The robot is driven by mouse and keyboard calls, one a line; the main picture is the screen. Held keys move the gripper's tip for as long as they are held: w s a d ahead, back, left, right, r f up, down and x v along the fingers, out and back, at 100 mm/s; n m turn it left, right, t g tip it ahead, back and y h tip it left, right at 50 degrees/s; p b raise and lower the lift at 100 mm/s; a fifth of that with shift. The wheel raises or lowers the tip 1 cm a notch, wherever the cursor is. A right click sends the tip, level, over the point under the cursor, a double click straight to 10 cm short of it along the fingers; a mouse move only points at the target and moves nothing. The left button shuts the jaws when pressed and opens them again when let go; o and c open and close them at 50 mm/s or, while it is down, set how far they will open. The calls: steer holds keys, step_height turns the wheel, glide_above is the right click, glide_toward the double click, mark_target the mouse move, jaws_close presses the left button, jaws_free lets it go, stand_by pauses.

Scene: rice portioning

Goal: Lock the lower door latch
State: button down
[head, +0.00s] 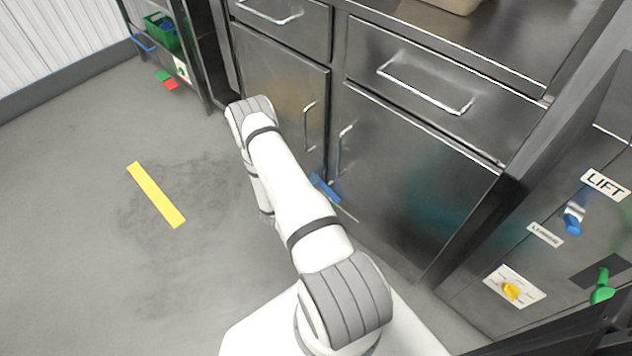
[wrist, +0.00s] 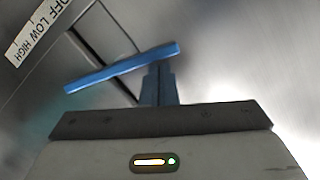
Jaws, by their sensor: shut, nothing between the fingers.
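The lower door latch (wrist: 95,79) is a blue bar. In the wrist view it runs slantwise, its left end lower, across the seam between dark metal panels. In the head view a blue piece that looks like this latch (head: 325,187) shows low at the seam between the two cabinet doors, just right of my arm. My gripper (wrist: 158,68) has blue fingers, shut together and empty, with the tips at the right part of the bar. I cannot tell whether they touch it.
The left door (head: 280,95) and right door (head: 410,185) have upright metal handles. Drawers sit above them. A panel with a LIFT label (head: 605,184) and coloured knobs stands at right. A shelf holds a green crate (head: 162,32).

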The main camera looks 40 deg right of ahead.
steer(key=shift+w+f, duration=0.25)
step_height(320, 180, up, 4)
steer(key=p, duration=0.2)
steer(key=shift+s+r+p, duration=0.15)
steer(key=shift+r+p, duration=0.1)
steer(key=shift+p, duration=0.15)
steer(key=w+p+v, duration=0.1)
steer(key=v, duration=0.8)
steer(key=shift+a+p, duration=0.35)
steer(key=shift+a, duration=0.15)
steer(key=shift+s, duration=0.15)
